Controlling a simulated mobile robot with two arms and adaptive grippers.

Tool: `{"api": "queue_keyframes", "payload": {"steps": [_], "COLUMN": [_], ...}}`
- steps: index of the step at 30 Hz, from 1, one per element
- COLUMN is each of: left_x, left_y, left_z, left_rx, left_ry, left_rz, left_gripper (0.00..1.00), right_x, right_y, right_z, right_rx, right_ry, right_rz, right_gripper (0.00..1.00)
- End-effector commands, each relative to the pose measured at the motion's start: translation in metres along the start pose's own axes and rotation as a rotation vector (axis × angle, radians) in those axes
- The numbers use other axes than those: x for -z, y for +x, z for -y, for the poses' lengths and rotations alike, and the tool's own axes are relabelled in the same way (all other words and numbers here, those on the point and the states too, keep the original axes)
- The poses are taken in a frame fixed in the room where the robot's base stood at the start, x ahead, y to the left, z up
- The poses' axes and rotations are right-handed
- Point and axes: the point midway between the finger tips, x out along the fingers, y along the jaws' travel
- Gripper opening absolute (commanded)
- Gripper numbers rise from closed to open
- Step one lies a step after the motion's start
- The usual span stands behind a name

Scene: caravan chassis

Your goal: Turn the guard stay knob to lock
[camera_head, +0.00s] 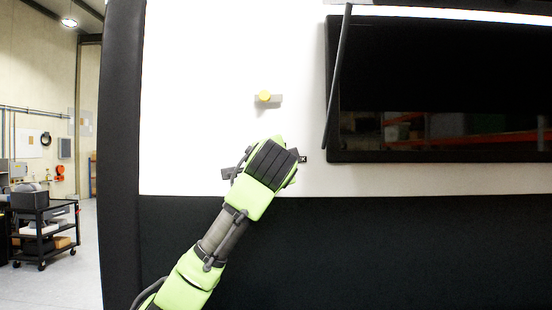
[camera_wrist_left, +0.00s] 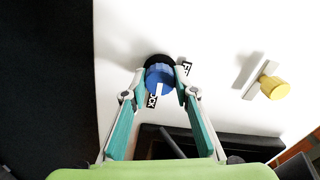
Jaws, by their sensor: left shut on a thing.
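A blue knob (camera_wrist_left: 160,78) with a dark base sits on the white wall panel (camera_head: 200,60). My left gripper (camera_wrist_left: 161,88) has its two fingers on either side of the knob and is shut on it. A white label with black letters ending in "CK" (camera_wrist_left: 152,96) lies beside the knob, partly covered by it. Another label (camera_wrist_left: 184,66) shows behind the right finger. In the head view my left gripper (camera_head: 270,165) reaches up to the panel and hides the knob. The knob's pointing direction is unclear. My right gripper is not in view.
A yellow knob on a grey bracket (camera_head: 264,97) sits above my left gripper. A dark window (camera_head: 440,85) is at the right, with a thin dark rod (camera_head: 338,75) along its left edge. A black cart (camera_head: 45,228) stands far left. The panel between is clear.

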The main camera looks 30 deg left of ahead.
Motion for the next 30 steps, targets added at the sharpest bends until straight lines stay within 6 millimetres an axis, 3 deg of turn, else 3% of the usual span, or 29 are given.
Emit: {"api": "queue_keyframes", "payload": {"steps": [23,24,25,30], "left_x": [0.0018,0.0018,0.0017,0.0012], "left_y": [-0.0004,-0.0004,-0.0003,-0.0003], "left_z": [-0.0031,-0.0031,-0.0030,-0.0020], "left_rx": [-0.004,-0.004,-0.004,-0.003], "left_ry": [0.106,0.106,0.105,0.104], "left_rz": [-0.003,-0.003,-0.003,-0.002], "left_gripper": [0.05,0.34,0.42,0.44], "right_x": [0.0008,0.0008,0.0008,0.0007], "right_y": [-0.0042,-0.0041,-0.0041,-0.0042], "right_z": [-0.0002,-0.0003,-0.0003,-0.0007], "right_rx": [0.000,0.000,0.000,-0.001], "right_ry": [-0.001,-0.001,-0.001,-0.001], "right_rz": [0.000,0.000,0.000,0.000], "right_gripper": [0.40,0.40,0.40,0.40]}}
